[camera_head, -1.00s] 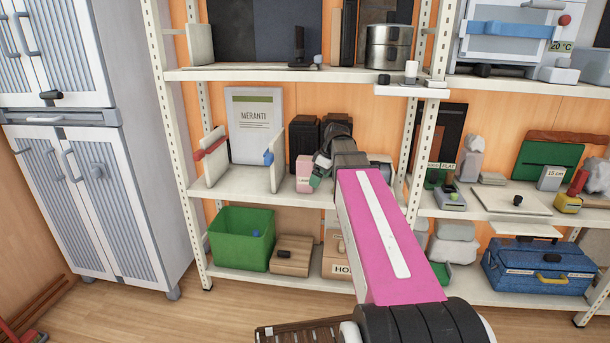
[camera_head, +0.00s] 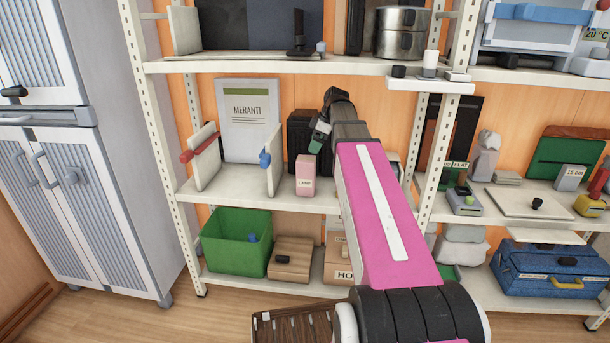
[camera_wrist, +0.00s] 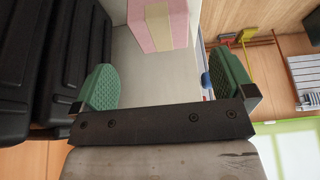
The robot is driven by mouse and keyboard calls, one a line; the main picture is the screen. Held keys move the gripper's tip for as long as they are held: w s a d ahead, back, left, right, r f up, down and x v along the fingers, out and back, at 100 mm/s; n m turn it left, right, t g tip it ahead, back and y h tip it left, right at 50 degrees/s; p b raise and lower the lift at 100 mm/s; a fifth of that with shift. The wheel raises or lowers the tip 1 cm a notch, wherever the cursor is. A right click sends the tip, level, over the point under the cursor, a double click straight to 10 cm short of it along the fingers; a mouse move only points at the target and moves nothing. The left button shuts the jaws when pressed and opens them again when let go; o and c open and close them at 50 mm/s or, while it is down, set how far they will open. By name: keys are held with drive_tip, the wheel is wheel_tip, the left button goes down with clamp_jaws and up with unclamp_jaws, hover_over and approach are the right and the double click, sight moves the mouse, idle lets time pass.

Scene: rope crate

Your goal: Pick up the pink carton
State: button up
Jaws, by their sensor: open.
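The pink carton (camera_head: 305,176), a small upright box with a pale label, stands on the middle shelf near its front, right of a white panel with a blue knob. My gripper (camera_head: 319,137) is above the carton and slightly right of it in the head view. In the wrist view the green-padded fingers (camera_wrist: 166,86) are spread apart with nothing between them. The carton (camera_wrist: 145,25) shows there at the top edge, beyond the fingertips and apart from them; part of it is cut off.
Black canisters (camera_wrist: 55,60) stand close beside one finger. The shelf upright (camera_head: 434,165) is right of my arm. The MERANTI panel (camera_head: 249,120) stands behind, left of the carton. A green bin (camera_head: 232,240) and boxes sit below. The upper shelf (camera_head: 270,65) is overhead.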

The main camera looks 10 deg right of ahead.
sight(306, 159)
drive_tip(key=x, duration=0.5)
drive_tip(key=shift+x, duration=2.6)
drive_tip(key=shift+a+r, duration=0.1)
drive_tip(key=shift+a, duration=0.1)
drive_tip(key=shift+c, duration=0.3)
drive_tip(key=c, duration=1.3)
drive_tip(key=shift+r, duration=0.15)
